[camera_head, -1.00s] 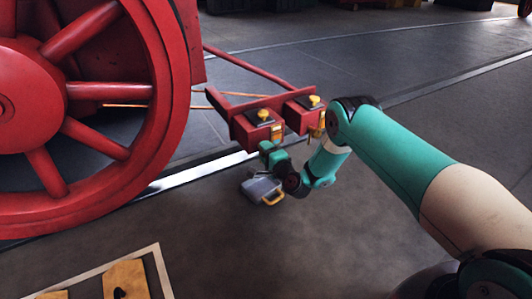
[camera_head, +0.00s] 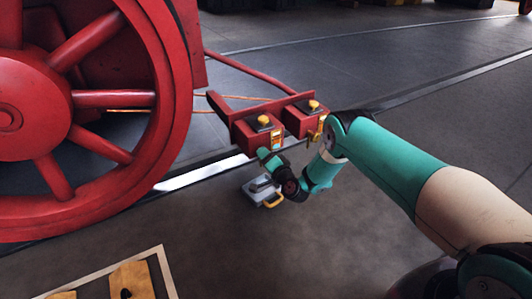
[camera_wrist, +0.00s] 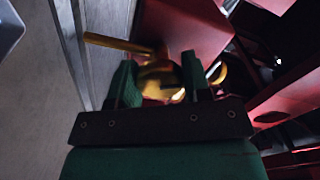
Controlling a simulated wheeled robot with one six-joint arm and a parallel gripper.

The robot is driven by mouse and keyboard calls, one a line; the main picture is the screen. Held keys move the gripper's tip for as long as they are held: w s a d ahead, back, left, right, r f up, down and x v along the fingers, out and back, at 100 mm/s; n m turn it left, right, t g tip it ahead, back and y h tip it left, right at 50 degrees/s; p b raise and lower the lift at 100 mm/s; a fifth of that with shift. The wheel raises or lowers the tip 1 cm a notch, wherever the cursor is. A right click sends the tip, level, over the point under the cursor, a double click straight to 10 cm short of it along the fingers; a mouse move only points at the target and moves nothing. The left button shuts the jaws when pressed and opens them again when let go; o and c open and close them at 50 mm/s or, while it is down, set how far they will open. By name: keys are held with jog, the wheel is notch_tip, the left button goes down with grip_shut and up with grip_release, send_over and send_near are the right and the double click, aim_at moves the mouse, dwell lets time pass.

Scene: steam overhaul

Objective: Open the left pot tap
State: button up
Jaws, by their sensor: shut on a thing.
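The left pot (camera_head: 250,138) is a red box with a yellow knob on top, at the end of a red frame beside the big wheel. My gripper (camera_head: 264,154) is low at its front underside. In the wrist view, my gripper (camera_wrist: 158,88) has its green fingers closed on the brass tap (camera_wrist: 158,76) under the red pot body (camera_wrist: 185,30). A yellow bar (camera_wrist: 118,43) sticks out to the left of the tap. The fingers hide part of the tap, and I cannot tell how far it is turned.
The right pot (camera_head: 301,122) stands close beside, with my arm just right of it. A grey container with a yellow handle (camera_head: 273,201) sits on the floor below my gripper. The red wheel (camera_head: 158,100) fills the left.

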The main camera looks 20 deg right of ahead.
jog(key=n+p, duration=0.5)
jog(key=n, duration=0.1)
jog(key=shift+r, duration=0.2)
jog(key=n+p, duration=0.3)
jog(key=n, duration=0.3)
jog(key=shift+f+p, duration=0.2)
jog(key=shift+p, duration=0.15)
jog(key=o, duration=0.9)
jog(key=p+v, duration=1.2)
jog(key=v, duration=0.5)
jog(key=shift+s+d+f, duration=0.1)
jog(key=shift+s, duration=0.1)
